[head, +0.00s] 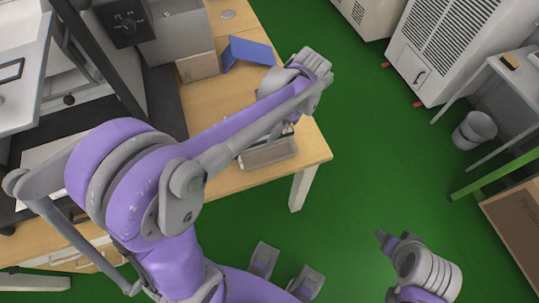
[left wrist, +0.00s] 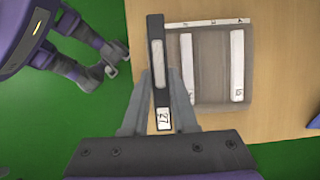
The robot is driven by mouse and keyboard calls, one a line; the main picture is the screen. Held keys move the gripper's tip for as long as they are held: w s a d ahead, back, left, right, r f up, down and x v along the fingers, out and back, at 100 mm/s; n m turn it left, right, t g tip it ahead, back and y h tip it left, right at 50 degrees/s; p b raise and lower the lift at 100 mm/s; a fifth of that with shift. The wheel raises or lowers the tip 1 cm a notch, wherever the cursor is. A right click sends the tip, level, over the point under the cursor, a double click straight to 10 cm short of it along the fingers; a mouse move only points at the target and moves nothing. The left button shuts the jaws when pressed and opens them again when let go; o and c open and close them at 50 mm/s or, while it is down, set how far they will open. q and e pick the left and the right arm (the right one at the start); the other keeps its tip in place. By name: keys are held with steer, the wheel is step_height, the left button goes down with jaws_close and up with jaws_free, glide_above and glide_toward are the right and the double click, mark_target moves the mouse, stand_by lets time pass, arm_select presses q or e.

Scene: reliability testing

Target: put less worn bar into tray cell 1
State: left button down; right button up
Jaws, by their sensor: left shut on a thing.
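A dark bar (left wrist: 157,60) with a white strip and a white label at its near end is held upright in the left wrist picture by my left gripper (left wrist: 160,82), with a finger on each side. It is beside the left edge of the grey-brown tray (left wrist: 212,75). In the head view, the tray (head: 268,155) is partly covered by my left arm, and the held bar is hidden. My right gripper (head: 384,241) is away from the table, over the green floor.
The tray stands near the front right corner of the wooden table (head: 235,180). A blue folded item (head: 248,52) and a grey box (head: 180,35) are farther back. Green floor lies open to the right, with a white cabinet (head: 450,45) and a bin (head: 474,130) beyond.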

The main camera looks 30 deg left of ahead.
arm_select(q)
step_height(320, 180, down, 9)
steer(key=shift+w+r+b, duration=0.1)
steer(key=shift+r+b, duration=0.05)
steer(key=shift+b, duration=0.15)
steer(key=shift+f+b, duration=0.55)
steer(key=shift+f, duration=0.05)
steer(key=c, duration=0.7)
jaws_free()
steer(key=shift+r, duration=0.1)
